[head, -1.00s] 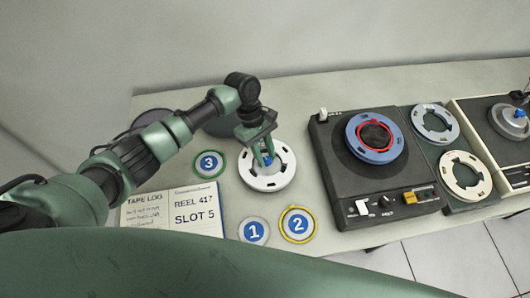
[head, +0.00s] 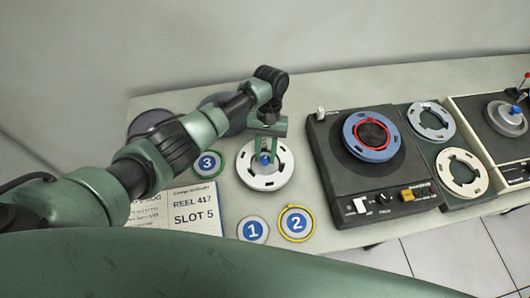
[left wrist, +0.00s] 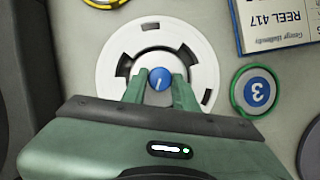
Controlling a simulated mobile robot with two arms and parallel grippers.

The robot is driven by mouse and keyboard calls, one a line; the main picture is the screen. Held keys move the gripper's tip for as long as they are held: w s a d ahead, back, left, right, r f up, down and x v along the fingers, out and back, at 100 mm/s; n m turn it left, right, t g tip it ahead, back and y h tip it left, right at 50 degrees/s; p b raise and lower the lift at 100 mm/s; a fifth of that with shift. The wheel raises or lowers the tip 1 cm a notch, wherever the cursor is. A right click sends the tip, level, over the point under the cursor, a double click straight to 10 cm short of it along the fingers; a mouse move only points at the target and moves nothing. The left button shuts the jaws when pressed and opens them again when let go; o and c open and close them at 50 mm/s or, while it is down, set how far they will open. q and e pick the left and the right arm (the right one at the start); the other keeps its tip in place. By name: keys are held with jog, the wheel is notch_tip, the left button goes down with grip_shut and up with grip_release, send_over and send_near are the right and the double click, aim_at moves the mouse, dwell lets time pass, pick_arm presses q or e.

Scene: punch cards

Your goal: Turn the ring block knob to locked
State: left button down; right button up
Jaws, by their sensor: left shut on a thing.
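A white slotted ring (head: 247,178) lies flat on the table with a blue knob (head: 265,160) at its centre. In the left wrist view the blue knob (left wrist: 160,77) shows a white pointer line and sits inside the white ring (left wrist: 111,66). My left gripper (head: 265,157) reaches down from above, its two green fingers one on each side of the knob. It is shut on the knob. Any locked or unlocked marking is too small or hidden to read. My right gripper is not in view.
Numbered discs 1 (head: 253,230), 2 (head: 297,223) and 3 (head: 207,163) lie around the ring. A tape log sheet (head: 194,212) lies partly under my arm's outline. A dark tape machine (head: 337,180) with a blue ring stands to the right.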

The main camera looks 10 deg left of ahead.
pick_arm(q)
jog(key=shift+m+y, duration=0.3)
jog(key=shift+m, duration=0.2)
dwell(0.3)
jog(key=c, duration=1.1)
grip_release()
jog(key=shift+r, duration=0.1)
jog(key=b+v, duration=0.2)
jog(key=v, duration=0.5)
jog(key=shift+w+r, duration=0.2)
jog(key=shift+r, duration=0.15)
jog(key=shift+s+d+f, duration=0.1)
